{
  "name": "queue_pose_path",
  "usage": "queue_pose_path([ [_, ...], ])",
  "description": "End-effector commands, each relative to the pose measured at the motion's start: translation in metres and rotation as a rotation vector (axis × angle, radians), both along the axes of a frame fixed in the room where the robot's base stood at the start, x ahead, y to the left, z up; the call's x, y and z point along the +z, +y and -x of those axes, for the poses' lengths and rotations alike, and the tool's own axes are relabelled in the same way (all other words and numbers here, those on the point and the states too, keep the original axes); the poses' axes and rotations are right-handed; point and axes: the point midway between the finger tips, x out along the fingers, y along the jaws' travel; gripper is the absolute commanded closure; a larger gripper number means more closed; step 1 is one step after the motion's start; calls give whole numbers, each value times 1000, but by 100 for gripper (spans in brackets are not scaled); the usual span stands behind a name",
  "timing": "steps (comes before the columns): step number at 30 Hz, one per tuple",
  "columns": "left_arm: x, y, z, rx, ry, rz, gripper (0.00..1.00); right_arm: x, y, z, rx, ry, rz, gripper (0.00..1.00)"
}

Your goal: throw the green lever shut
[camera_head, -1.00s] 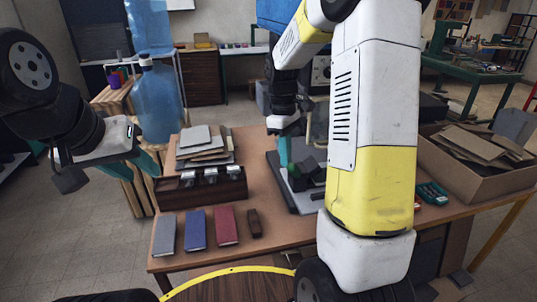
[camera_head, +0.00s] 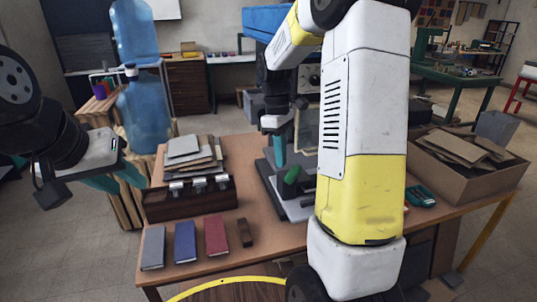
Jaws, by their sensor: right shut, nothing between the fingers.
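The green lever (camera_head: 292,175) shows as a short bright green handle tilted up to the right, on a grey base plate (camera_head: 268,180) on the table. Dark parts stand beside it, and my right arm hides the right side of the fixture. My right gripper (camera_head: 279,157) points down with its teal fingers shut and empty, just above and left of the lever; I cannot tell whether they touch it. My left gripper (camera_head: 112,180) hangs at the left, away from the fixture, with teal fingers; its opening is unclear.
A dark holder with metal clips (camera_head: 190,203) stands left of the fixture, with stacked sheets (camera_head: 192,150) behind. Blue (camera_head: 185,242) and red (camera_head: 216,236) books lie at the front. A cardboard box (camera_head: 468,180) is at the right. A blue water bottle (camera_head: 145,115) stands behind left.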

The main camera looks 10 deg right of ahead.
Motion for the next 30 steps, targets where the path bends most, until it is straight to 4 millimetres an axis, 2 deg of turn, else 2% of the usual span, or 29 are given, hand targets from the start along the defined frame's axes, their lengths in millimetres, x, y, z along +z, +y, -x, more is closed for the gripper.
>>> queue_pose_path([
  [11, 0, 0, 0, 0, 0, 0, 64, 5, 0, -1, 0, -1, 0, 100],
  [24, 0, 0, 0, 0, 0, 0, 64, 69, 3, -12, 0, -3, 0, 100],
  [30, 0, 0, 0, 0, 0, 0, 64, 78, 4, -13, 0, -1, -1, 100],
])
